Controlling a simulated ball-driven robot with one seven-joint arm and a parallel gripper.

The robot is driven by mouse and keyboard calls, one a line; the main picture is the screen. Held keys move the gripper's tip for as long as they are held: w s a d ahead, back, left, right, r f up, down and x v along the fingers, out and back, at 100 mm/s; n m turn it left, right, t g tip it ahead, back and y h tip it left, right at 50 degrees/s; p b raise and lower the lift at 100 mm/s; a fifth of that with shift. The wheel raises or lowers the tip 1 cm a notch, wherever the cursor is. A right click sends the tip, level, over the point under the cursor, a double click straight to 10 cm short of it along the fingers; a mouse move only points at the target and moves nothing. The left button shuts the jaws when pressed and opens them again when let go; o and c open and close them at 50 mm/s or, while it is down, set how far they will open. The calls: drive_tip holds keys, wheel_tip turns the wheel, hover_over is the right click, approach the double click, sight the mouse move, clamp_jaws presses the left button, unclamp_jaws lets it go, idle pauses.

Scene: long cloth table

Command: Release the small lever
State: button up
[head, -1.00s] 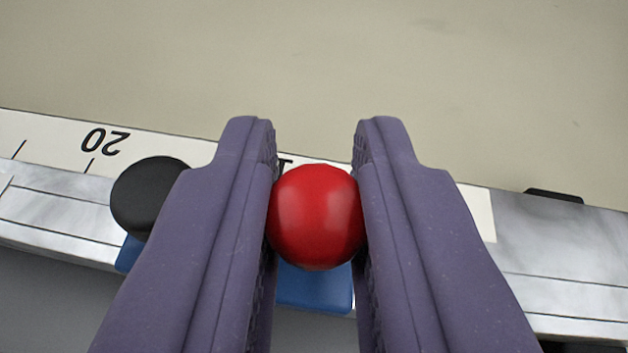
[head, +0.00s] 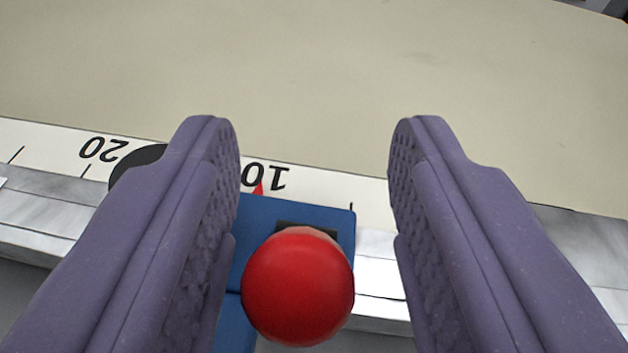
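The small lever ends in a red ball knob (head: 298,288), low in the middle of the head view. It stands on a blue slider block (head: 300,214) that sits across the scale rail. My gripper (head: 314,135) is open, with one purple finger on each side of the red knob. The lever's stem is mostly hidden under the knob.
A white scale strip (head: 345,196) with upside-down marks 20 and 10 runs along the metal rail (head: 375,285). A small red pointer (head: 259,188) is by the 10. A black knob (head: 137,165) is partly hidden behind the left finger. The beige surface beyond is clear.

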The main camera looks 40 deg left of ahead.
sight(308, 298)
drive_tip(key=p+v, duration=0.2)
drive_tip(key=v, duration=0.5)
drive_tip(key=shift+r+p, duration=0.15)
drive_tip(key=shift+p, duration=0.25)
drive_tip(key=shift+s+d, duration=0.25)
drive_tip(key=shift+s, duration=0.05)
drive_tip(key=w+d+r+m+t+h, duration=0.15)
drive_tip(key=d+r+h, duration=0.25)
drive_tip(key=d+r, duration=0.45)
drive_tip(key=w+d+r+m+t+h, duration=0.1)
drive_tip(key=w+d+r+m+h, duration=0.3)
drive_tip(key=r, duration=0.8)
drive_tip(key=s+d+r+m+t+h, duration=0.1)
drive_tip(key=s+d+r+m, duration=0.1)
drive_tip(key=s+d+r, duration=0.4)
drive_tip(key=s+d+r+m+h, duration=0.1)
drive_tip(key=s+d+r, duration=0.5)
drive_tip(key=s+r, duration=0.8)
wheel_tip(308, 298, up, 6)
drive_tip(key=shift+s+d+f+m+t+h, duration=0.15)
drive_tip(key=shift+s+m+t+h, duration=0.15)
drive_tip(key=shift+m, duration=0.35)
